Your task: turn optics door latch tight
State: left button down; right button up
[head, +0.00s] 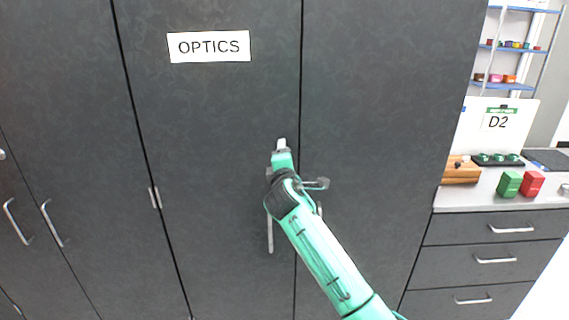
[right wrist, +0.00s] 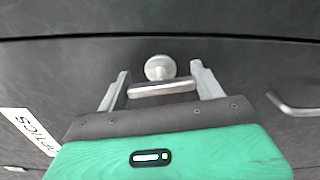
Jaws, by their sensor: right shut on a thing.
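The dark optics door carries a white OPTICS sign (head: 209,46). The door latch, a metal T-handle (right wrist: 161,89) on a round silver base (right wrist: 160,67), shows in the right wrist view. Its bar lies between the two fingers of my right gripper (right wrist: 160,84), which is shut on it. The bar runs across, from finger to finger. In the head view my right gripper (head: 281,152) is against the optics door near its right edge; the gripper and wrist largely hide the latch there. My left gripper is not in view.
A vertical bar handle (head: 270,235) is on the door just below my right wrist. Other dark cabinet doors stand on both sides.

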jog(key=shift+f+m, duration=0.1)
jog(key=shift+m, duration=0.4)
jog(key=shift+m+b, duration=0.35)
jog(key=shift+m, duration=0.05)
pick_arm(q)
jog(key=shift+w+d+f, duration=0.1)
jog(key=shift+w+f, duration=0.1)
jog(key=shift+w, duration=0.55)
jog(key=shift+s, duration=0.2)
pick_arm(e)
jog(key=o, duration=1)
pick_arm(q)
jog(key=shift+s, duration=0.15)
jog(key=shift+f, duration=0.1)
pick_arm(e)
jog(key=shift+s, duration=0.1)
